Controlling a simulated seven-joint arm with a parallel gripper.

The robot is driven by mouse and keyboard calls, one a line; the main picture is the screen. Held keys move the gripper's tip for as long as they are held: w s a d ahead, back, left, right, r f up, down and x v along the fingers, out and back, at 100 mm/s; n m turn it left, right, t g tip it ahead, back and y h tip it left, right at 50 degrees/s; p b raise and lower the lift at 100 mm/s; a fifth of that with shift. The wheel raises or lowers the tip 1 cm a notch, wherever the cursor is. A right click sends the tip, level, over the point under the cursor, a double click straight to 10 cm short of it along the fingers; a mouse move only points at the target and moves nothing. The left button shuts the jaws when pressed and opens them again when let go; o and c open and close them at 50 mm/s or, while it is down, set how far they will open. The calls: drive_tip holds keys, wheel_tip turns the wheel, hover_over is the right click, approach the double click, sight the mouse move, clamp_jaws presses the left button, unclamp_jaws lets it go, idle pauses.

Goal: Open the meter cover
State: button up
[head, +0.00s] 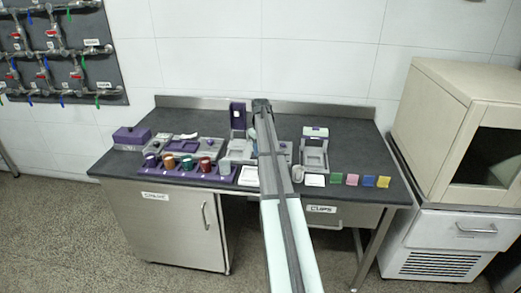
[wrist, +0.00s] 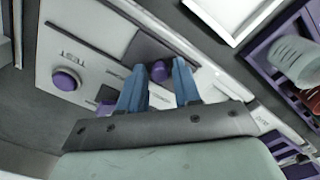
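In the wrist view, a dark purple-grey square plate (wrist: 150,49), which looks like the meter cover, sits on a light panel. A small round purple knob (wrist: 159,71) stands at its lower edge. My gripper (wrist: 159,74) has its two blue fingers apart, one on each side of this knob; a gap seems to show beside it, and contact cannot be made out. The cover lies flat against the panel as far as I can see. In the head view my arm stretches over the bench and hides the fingertips and the cover.
A larger purple knob (wrist: 66,79) sits on the same panel by a TEST label. A white tray (wrist: 228,14) and a purple rack (wrist: 262,58) with a clear cup lie to the right. In the head view, several cups stand in a purple rack (head: 196,177) left of my arm.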

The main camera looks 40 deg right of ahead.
clamp_jaws()
idle(0.3)
drive_tip(key=s+d, duration=0.6)
drive_tip(key=shift+o, duration=1.6)
unclamp_jaws()
drive_tip(key=shift+w+r, duration=0.1)
wheel_tip(320, 180, up, 14)
